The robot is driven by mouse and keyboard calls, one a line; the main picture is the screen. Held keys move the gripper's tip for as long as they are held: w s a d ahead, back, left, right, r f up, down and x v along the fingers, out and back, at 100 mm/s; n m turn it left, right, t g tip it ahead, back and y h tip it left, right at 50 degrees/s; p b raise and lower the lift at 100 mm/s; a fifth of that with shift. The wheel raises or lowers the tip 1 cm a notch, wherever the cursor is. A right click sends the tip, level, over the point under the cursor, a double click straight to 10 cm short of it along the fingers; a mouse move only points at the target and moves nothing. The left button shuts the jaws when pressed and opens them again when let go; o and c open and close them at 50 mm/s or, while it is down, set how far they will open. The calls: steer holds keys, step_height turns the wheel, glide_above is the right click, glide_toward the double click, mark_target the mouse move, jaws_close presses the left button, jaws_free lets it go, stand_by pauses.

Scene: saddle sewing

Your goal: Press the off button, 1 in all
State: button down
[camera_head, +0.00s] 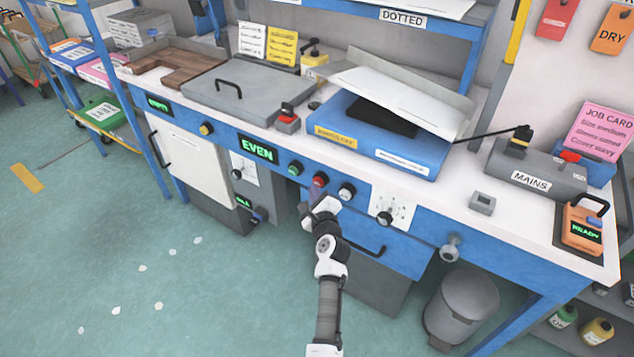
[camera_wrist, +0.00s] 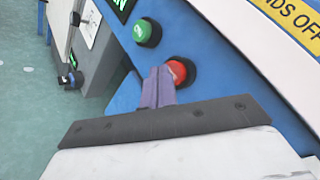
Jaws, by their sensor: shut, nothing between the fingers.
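I cannot tell whether the fingertips touch the button.
A green display reading EVEN (camera_head: 258,149) is left of the buttons. A dial on a white plate (camera_head: 385,217) is to the right. A drawer handle (camera_head: 366,249) sticks out below, and a grey bin (camera_head: 462,308) stands on the floor. A "MAINS" box (camera_head: 535,178) sits on the bench.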

steer(key=shift+s+a, duration=0.25)
steer(key=shift+s, duration=0.05)
steer(key=shift+s+a+p, duration=0.7)
steer(key=shift+s+a, duration=0.05)
steer(key=shift+s, duration=0.3)
steer(key=shift+s+a+p, duration=0.65)
steer(key=shift+s+a, duration=0.1)
steer(key=shift+s, duration=0.25)
